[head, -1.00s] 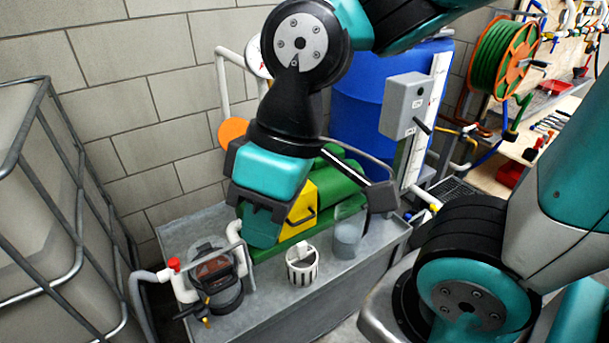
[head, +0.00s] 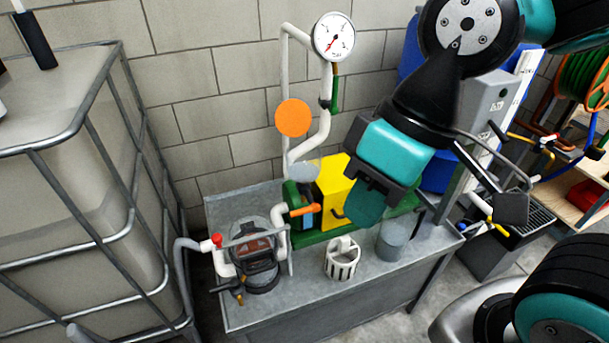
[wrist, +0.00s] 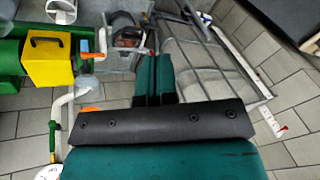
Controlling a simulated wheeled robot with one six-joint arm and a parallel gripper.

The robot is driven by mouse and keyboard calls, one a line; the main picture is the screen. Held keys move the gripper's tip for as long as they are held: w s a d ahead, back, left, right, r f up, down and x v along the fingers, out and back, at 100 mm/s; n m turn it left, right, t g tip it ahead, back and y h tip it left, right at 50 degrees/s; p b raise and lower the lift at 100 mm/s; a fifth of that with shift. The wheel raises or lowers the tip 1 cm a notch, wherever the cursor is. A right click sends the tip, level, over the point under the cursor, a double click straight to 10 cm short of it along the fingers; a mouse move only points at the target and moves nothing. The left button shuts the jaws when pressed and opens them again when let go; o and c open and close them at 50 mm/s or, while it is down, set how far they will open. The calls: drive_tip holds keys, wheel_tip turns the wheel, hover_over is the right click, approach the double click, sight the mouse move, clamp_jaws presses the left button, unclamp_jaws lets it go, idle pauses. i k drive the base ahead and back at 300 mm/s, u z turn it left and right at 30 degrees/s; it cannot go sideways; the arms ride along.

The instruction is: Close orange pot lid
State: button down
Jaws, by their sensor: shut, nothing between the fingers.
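A round orange disc (head: 293,118), which looks like the pot lid, stands upright beside the white pipe against the block wall. A grey round top (head: 303,172) shows below it. In the wrist view, part of an orange shape (wrist: 92,112) shows beside the white pipe, partly hidden by my gripper's body; I cannot tell if it is the lid. My gripper (head: 365,208) is shut and empty, pointing down in front of the yellow box, to the right of and below the disc. Its closed fingers (wrist: 153,75) show in the wrist view. It is apart from the disc.
A yellow box (head: 338,185) on a green base and an orange handle (head: 305,210) stand on the grey bench (head: 300,290). A pressure gauge (head: 334,37) tops the white pipe. A white basket (head: 342,258) and a clear-lidded filter (head: 252,255) stand in front. A caged tank (head: 60,200) is left.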

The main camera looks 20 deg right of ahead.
sight(293, 117)
drive_tip(key=z, duration=0.05)
drive_tip(key=k, duration=0.55)
drive_tip(key=u, duration=0.7)
drive_tip(key=i, duration=1.15)
drive_tip(key=z, duration=0.05)
